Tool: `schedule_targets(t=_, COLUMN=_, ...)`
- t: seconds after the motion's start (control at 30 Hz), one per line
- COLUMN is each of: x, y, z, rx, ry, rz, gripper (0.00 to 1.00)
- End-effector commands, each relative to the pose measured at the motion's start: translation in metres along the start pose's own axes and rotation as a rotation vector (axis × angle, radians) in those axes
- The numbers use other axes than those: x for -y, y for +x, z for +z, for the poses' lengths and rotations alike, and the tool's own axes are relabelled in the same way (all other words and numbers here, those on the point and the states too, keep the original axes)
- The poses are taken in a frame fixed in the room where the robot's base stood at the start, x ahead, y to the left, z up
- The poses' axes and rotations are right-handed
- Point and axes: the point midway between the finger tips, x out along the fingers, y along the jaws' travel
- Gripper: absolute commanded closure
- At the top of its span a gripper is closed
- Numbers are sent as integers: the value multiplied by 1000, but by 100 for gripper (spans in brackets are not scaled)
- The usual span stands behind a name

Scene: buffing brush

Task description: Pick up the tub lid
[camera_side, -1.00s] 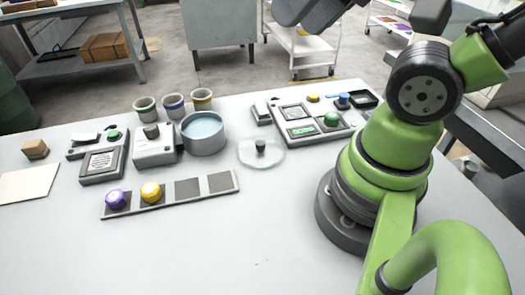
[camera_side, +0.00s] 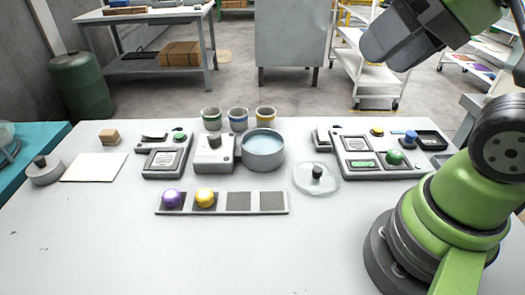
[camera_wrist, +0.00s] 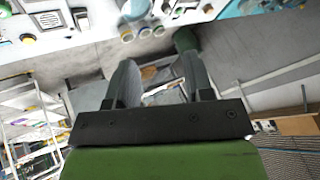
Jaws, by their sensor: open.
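The tub lid (camera_side: 311,184) is a clear round disc with a black knob, lying flat on the white table. It lies right of and nearer than the grey tub (camera_side: 262,164), which is uncovered and holds pale blue contents. My gripper (camera_side: 378,45) is high above the table's back right, well away from the lid. In the wrist view my gripper (camera_wrist: 160,78) has its two fingers apart with nothing between them. I cannot make out the lid in the wrist view.
Three cups (camera_side: 238,120) stand behind the tub. A control panel (camera_side: 372,158) is right of the lid. A strip (camera_side: 240,202) with a purple and a yellow knob lies in front. A grey box (camera_side: 213,155) stands beside the tub. The table's front is clear.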

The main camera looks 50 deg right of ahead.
Motion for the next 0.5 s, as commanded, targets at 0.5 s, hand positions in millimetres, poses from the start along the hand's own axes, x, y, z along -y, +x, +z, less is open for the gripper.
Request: schedule_targets(t=0.5, x=-2, y=6, z=-4, rx=21, ry=-30, rz=20, gripper=45)
